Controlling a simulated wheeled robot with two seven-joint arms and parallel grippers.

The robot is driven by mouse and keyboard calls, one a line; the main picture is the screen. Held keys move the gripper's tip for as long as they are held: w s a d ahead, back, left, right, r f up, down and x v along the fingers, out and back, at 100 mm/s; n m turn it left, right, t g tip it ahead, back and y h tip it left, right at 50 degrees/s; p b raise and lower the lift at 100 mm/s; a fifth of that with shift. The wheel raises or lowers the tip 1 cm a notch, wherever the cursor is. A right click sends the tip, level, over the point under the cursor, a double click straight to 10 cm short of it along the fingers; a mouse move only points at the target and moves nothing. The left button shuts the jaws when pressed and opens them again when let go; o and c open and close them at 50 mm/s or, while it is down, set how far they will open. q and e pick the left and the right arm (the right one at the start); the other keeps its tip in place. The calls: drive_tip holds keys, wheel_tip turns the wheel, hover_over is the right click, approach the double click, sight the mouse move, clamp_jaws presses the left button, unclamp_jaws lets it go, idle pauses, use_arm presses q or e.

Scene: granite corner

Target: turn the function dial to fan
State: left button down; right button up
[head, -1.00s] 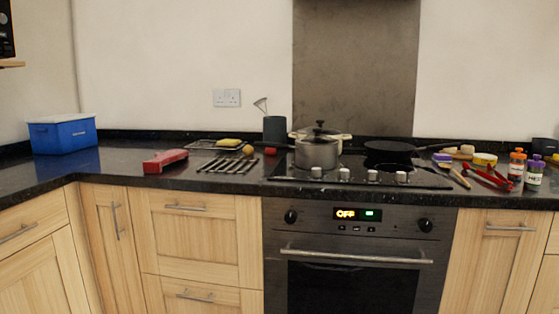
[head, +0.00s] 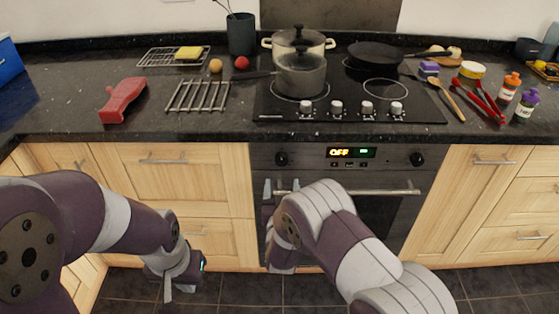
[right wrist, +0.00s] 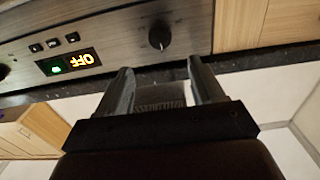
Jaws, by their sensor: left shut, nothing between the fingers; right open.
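The oven's control panel (head: 350,172) has a black dial on each side of its lit display (head: 350,152), which reads OFF. The left dial (head: 282,159) also shows in the right wrist view (right wrist: 159,36), which sees the panel upside down. A small pale mark shows on its lower side there. My right gripper (head: 282,187) is open in front of the panel, just below the left dial. In the right wrist view its fingertips (right wrist: 160,68) are spread, with the dial beyond them and apparently untouched. My left gripper (head: 180,290) is shut and empty, low before the drawers.
The oven handle (head: 385,191) runs below the panel, partly hidden by my right arm. The right dial (head: 416,159) is clear. Hob knobs (head: 337,107), a saucepan (head: 302,75) and a frying pan (head: 376,54) are above on the counter. A red object (head: 123,100) lies at left.

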sight(282, 161)
drive_tip(key=w, duration=0.9)
drive_tip(key=shift+w+a+f, duration=0.1)
drive_tip(key=shift+w+f, duration=0.1)
drive_tip(key=shift+w, duration=0.2)
drive_tip(key=shift+c, duration=0.3)
drive_tip(key=c, duration=1)
